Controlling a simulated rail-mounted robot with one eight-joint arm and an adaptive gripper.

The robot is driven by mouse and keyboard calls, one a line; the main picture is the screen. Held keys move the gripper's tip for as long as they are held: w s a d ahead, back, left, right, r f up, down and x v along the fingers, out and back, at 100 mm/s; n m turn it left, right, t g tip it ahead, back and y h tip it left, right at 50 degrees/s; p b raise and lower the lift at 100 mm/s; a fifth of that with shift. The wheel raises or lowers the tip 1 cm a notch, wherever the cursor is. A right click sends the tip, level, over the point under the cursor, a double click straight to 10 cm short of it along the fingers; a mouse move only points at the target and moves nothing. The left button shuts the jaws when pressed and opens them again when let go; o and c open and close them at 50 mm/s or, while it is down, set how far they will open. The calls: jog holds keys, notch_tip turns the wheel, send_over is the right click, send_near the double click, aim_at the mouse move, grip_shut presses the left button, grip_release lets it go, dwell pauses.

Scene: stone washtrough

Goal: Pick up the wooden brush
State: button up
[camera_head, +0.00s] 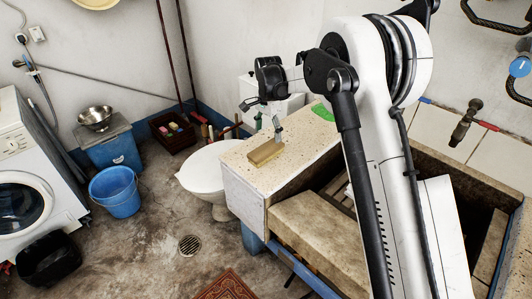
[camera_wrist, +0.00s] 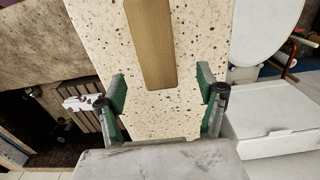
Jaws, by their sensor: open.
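The wooden brush (camera_head: 266,152) lies on the speckled stone counter (camera_head: 240,160), near its left end. It is a tan, elongated block. In the wrist view the brush (camera_wrist: 150,45) shows as a smooth wooden strip, cut off by the top edge. My gripper (camera_head: 262,115) is above the counter, over the back side of the brush. In the wrist view my gripper (camera_wrist: 162,88) is open, its two green-padded fingers wide apart. The near end of the brush shows just ahead of the gap between them, and nothing is held. No bristles are visible.
A green flat item (camera_head: 322,112) lies on the counter behind the brush. The stone trough (camera_head: 320,235) opens to the right. A white toilet (camera_head: 208,168) stands close to the counter's left. A blue bucket (camera_head: 116,190) stands on the floor farther left.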

aim_at(267, 148)
notch_tip(267, 148, down, 2)
jog(key=shift+f, duration=0.2)
jog(key=shift+s+a+f, duration=0.1)
jog(key=shift+s+f, duration=0.1)
jog(key=shift+f, duration=0.65)
jog(key=shift+s+a+f, duration=0.1)
jog(key=shift+s+f, duration=0.1)
jog(key=shift+f, duration=0.65)
jog(key=shift+s+f, duration=0.2)
jog(key=shift+f, duration=0.65)
jog(key=c, duration=1.3)
jog(key=shift+o, duration=0.2)
jog(key=shift+r, duration=0.1)
